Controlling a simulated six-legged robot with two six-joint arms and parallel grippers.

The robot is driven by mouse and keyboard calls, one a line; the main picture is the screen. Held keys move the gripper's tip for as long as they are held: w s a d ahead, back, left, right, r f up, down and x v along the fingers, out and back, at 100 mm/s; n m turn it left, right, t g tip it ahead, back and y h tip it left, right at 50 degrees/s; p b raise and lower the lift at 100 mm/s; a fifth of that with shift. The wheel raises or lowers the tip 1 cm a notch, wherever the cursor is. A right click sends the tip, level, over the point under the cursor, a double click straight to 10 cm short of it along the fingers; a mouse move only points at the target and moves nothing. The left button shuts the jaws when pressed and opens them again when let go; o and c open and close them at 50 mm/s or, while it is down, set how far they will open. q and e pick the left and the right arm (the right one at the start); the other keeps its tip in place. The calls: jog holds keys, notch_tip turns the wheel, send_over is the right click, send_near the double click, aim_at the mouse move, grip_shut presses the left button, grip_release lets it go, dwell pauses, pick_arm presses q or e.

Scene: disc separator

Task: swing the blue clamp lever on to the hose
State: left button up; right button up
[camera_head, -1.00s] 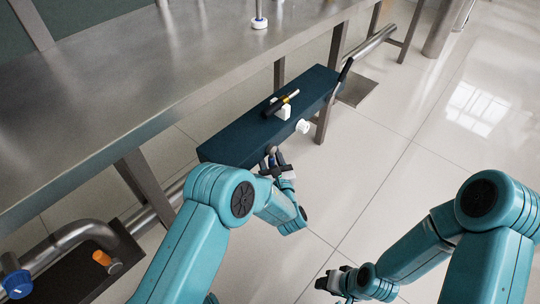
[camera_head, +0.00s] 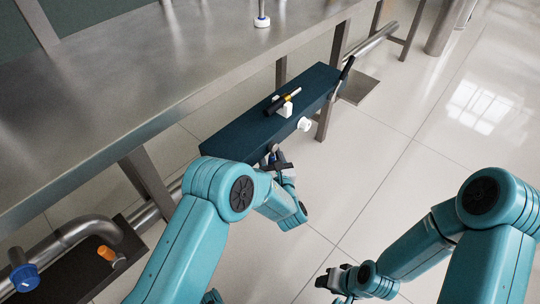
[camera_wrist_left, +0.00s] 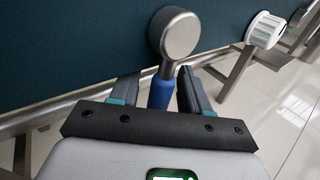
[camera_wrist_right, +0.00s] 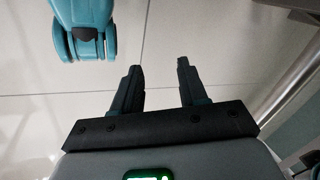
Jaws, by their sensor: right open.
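The blue clamp lever (camera_wrist_left: 161,92) shows in the left wrist view, hanging from a round metal pivot (camera_wrist_left: 180,35) on the side of a dark blue box (camera_wrist_left: 80,40). My left gripper (camera_wrist_left: 161,86) is open, with one finger on each side of the blue handle; a gap shows beside it. In the head view my left gripper (camera_head: 280,165) is at the box's near side, just below the pivot (camera_head: 273,149), and the blue handle is hidden. My right gripper (camera_wrist_right: 156,78) is open and empty over the floor. I cannot tell which part is the hose.
A white knob (camera_head: 304,124) sticks out of the box right of the pivot. A white block (camera_head: 285,109) with a black and orange piece is on top. A metal bench (camera_head: 150,70) stands behind. A pipe with a blue cap (camera_head: 24,278) is lower left. The right floor is clear.

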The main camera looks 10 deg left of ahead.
pick_arm(q)
jog(key=p+v, duration=0.2)
jog(key=v, duration=0.5)
jog(key=shift+s, duration=0.25)
pick_arm(e)
jog(key=s+r, duration=0.1)
jog(key=r, duration=0.1)
jog(key=shift+s+a+r+g, duration=0.15)
jog(key=shift+s+r+g, duration=0.15)
jog(key=shift+s, duration=0.1)
pick_arm(q)
jog(key=shift+d, duration=0.1)
